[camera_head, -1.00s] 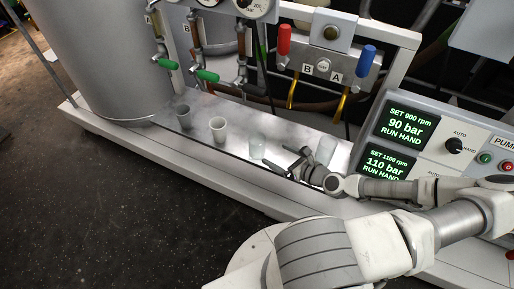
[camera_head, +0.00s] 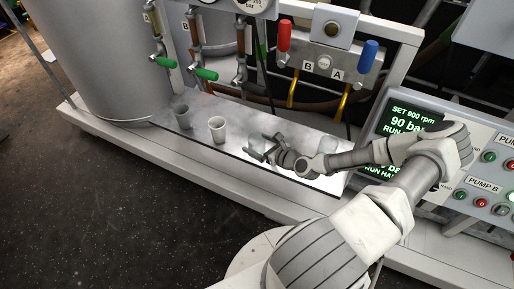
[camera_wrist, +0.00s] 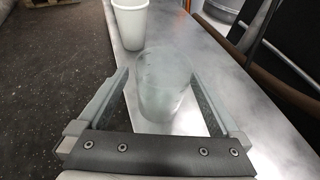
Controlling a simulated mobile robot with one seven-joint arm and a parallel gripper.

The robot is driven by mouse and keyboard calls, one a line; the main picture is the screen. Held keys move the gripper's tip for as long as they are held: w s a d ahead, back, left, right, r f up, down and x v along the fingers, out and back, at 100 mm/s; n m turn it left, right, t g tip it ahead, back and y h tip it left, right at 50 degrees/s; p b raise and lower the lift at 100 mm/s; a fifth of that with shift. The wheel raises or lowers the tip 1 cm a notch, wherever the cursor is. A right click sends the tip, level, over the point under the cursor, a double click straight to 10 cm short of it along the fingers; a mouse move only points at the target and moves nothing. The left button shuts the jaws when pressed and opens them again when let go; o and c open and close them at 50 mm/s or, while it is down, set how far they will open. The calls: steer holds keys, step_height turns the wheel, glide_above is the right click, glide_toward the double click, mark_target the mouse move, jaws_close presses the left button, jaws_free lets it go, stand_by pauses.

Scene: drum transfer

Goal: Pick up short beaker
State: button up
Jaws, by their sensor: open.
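A short clear beaker (camera_wrist: 165,82) stands upright on the metal shelf in the wrist view, between the two fingers of my gripper (camera_wrist: 165,85). The fingers are open, one on each side of it, with a gap visible at least on the left. In the head view my gripper (camera_head: 262,150) is at the beaker (camera_head: 256,139), which is partly hidden behind the fingers. Another clear vessel (camera_head: 327,146) stands further right on the shelf, partly behind my arm.
The white cup also shows beyond the beaker in the wrist view (camera_wrist: 131,22). Green-handled valves (camera_head: 206,75) hang above. A pump panel (camera_head: 480,160) is at the right.

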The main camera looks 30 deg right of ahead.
mark_target(252, 139)
steer(key=b+x, duration=0.1)
steer(key=x, duration=0.3)
steer(key=shift+w+d+r, duration=0.1)
steer(key=shift+r, duration=0.05)
steer(key=c, duration=1.3)
steer(key=shift+r, duration=0.15)
